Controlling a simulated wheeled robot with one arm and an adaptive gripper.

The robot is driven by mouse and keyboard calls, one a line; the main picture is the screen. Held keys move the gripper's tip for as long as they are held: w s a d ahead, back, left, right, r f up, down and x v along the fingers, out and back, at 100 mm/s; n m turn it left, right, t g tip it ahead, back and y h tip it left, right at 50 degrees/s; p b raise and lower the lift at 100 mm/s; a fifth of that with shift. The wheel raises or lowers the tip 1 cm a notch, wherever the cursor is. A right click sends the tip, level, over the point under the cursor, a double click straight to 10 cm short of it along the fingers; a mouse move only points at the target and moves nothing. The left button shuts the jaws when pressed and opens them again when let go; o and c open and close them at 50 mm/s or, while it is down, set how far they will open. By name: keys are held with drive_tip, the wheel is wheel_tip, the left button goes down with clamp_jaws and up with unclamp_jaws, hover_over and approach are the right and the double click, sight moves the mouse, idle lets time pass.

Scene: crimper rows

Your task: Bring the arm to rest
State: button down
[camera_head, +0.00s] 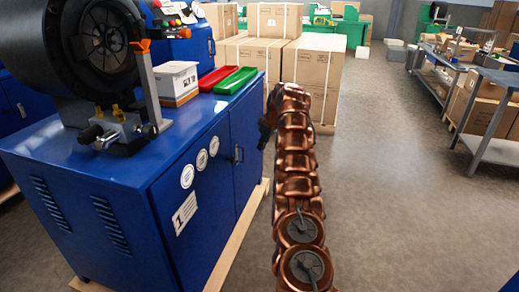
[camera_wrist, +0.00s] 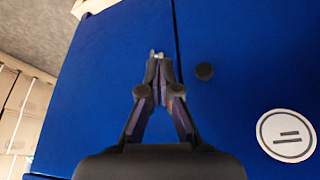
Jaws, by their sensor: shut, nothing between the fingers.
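My arm stretches forward in the head view, beside the right side of the blue crimper cabinet (camera_head: 205,195). My gripper (camera_head: 266,130) is at its far end, turned left toward the cabinet's door side and partly hidden by the arm. In the wrist view my gripper (camera_wrist: 157,55) has its fingertips together with nothing between them. Behind the fingers is the blue cabinet front (camera_wrist: 100,80), with a door seam and a black knob. I cannot tell the exact gap between the fingertips and the cabinet.
On the cabinet top are a red tray (camera_head: 218,78), a green tray (camera_head: 236,80) and a white box (camera_head: 176,80). Cardboard boxes (camera_head: 313,75) stand close beyond my arm. A metal workbench (camera_head: 492,110) is at the right. The floor (camera_head: 400,190) between is clear.

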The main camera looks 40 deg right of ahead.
drive_tip(key=shift+p+v, duration=0.4)
drive_tip(key=shift+v, duration=0.8)
drive_tip(key=shift+w+d, duration=0.1)
drive_tip(key=shift+d, duration=0.1)
drive_tip(key=s+a+r+m+g, duration=0.1)
drive_tip(key=s+a+r, duration=0.25)
drive_tip(key=a, duration=0.65)
drive_tip(key=s+a+r+g, duration=0.1)
drive_tip(key=s+a+r, duration=0.1)
drive_tip(key=s+a, duration=0.5)
drive_tip(key=s+a+r+m+g, duration=0.1)
drive_tip(key=s+a+r, duration=0.2)
drive_tip(key=a, duration=0.9)
drive_tip(key=s+a+f+g, duration=0.1)
drive_tip(key=s+a, duration=0.4)
drive_tip(key=s, duration=0.4)
drive_tip(key=s+a+g, duration=0.1)
drive_tip(key=s+a, duration=0.3)
drive_tip(key=s, duration=0.6)
drive_tip(key=s+a+f+m+g+h, duration=0.1)
drive_tip(key=s+f, duration=0.2)
drive_tip(key=s, duration=0.6)
drive_tip(key=s+a+f+g, duration=0.1)
drive_tip(key=s+a+f, duration=0.1)
drive_tip(key=s, duration=0.7)
wheel_tip(320, 180, up, 22)
drive_tip(key=s+t+p, duration=0.1)
drive_tip(key=p, duration=2)
drive_tip(key=shift+s+f, duration=0.15)
drive_tip(key=shift+s, duration=0.05)
